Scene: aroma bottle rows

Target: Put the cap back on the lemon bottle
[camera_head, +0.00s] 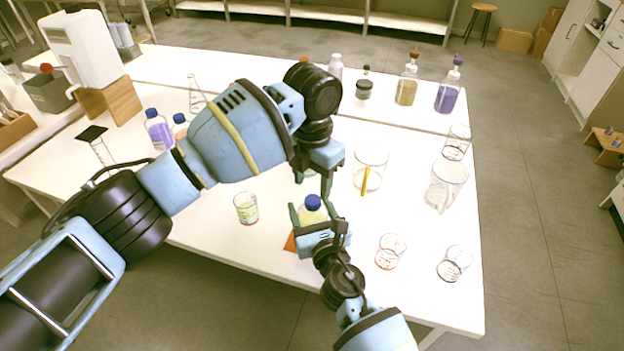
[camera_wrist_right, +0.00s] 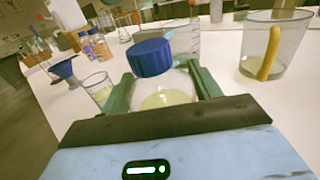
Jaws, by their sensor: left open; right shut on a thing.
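The lemon bottle (camera_head: 311,216) is clear with pale yellow liquid and also shows in the right wrist view (camera_wrist_right: 168,97). My right gripper (camera_head: 318,216) is shut around its body, with one green finger on each side. The blue cap (camera_head: 313,201) is at the top of the bottle, and it is large in the right wrist view (camera_wrist_right: 150,58). The neck is hidden under it, so I cannot tell how firmly it sits. My left gripper (camera_head: 327,188) is open, pointing down just above and right of the cap, seemingly apart from it.
A beaker with yellowish contents (camera_head: 246,208) stands left of the bottle. An orange patch (camera_head: 291,242) lies by the right gripper. The front left tabletop is clear.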

